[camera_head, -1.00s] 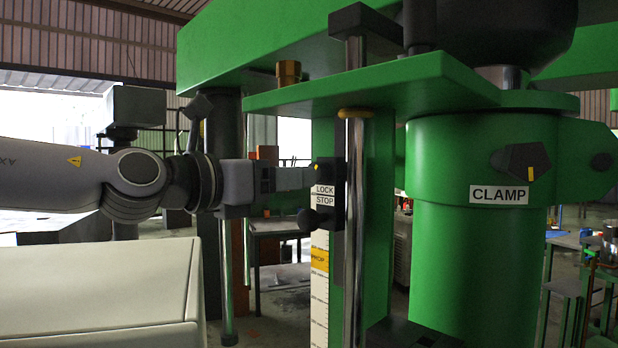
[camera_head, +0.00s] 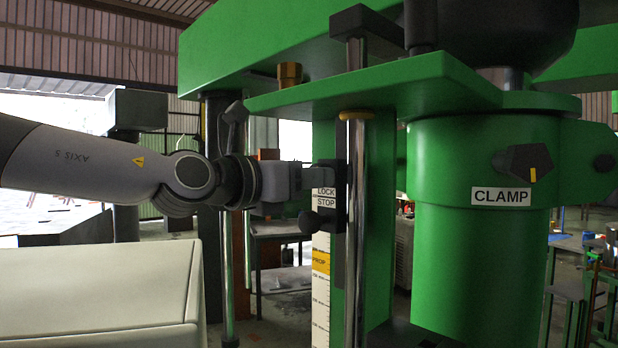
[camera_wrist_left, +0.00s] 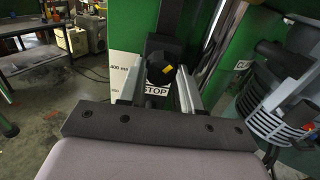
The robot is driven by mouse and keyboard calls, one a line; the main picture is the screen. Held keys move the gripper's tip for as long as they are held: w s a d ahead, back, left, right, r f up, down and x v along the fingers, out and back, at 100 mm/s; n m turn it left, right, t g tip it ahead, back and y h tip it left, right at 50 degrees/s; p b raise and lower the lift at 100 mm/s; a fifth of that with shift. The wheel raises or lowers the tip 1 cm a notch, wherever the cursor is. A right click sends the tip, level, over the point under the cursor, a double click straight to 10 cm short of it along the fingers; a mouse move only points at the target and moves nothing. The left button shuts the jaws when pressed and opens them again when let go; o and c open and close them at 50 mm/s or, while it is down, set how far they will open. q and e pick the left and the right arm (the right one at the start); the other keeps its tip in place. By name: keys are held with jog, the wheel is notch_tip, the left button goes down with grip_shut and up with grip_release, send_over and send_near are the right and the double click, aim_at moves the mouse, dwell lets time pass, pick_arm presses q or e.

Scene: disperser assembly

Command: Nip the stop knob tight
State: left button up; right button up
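The black stop knob (camera_wrist_left: 160,69) has a yellow mark and stands above the STOP label (camera_wrist_left: 155,90) in the left wrist view. My left gripper (camera_wrist_left: 158,76) is open, one finger on each side of this knob, with small gaps seeming to show. In the head view my left gripper (camera_head: 309,178) reaches in from the left at the dark block on the post, just above the LOCK and STOP labels (camera_head: 325,197). It partly hides the knob there. A second dark, rounded knob (camera_head: 308,222) sits below the labels. My right gripper is in neither view.
A scale strip (camera_head: 320,290) runs down the green post below the labels. A bright steel rod (camera_head: 355,230) stands right beside it. The green column with the CLAMP label (camera_head: 501,196) and knob (camera_head: 524,163) is to the right. A green plate (camera_head: 375,85) overhangs the gripper.

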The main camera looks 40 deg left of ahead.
pick_arm(q)
jog(key=c, duration=0.3)
jog(key=shift+m, duration=0.3)
jog(key=m, duration=0.5)
jog(key=shift+a, duration=0.1)
jog(key=m, duration=0.5)
jog(key=shift+r+m+p, duration=0.1)
jog(key=shift+m+p, duration=0.2)
jog(key=shift+p, duration=0.05)
jog(key=m, duration=0.5)
jog(key=shift+a+r, duration=0.1)
jog(key=shift+r, duration=0.05)
jog(key=m, duration=0.5)
jog(key=shift+r+m, duration=0.2)
jog(key=shift+m, duration=0.2)
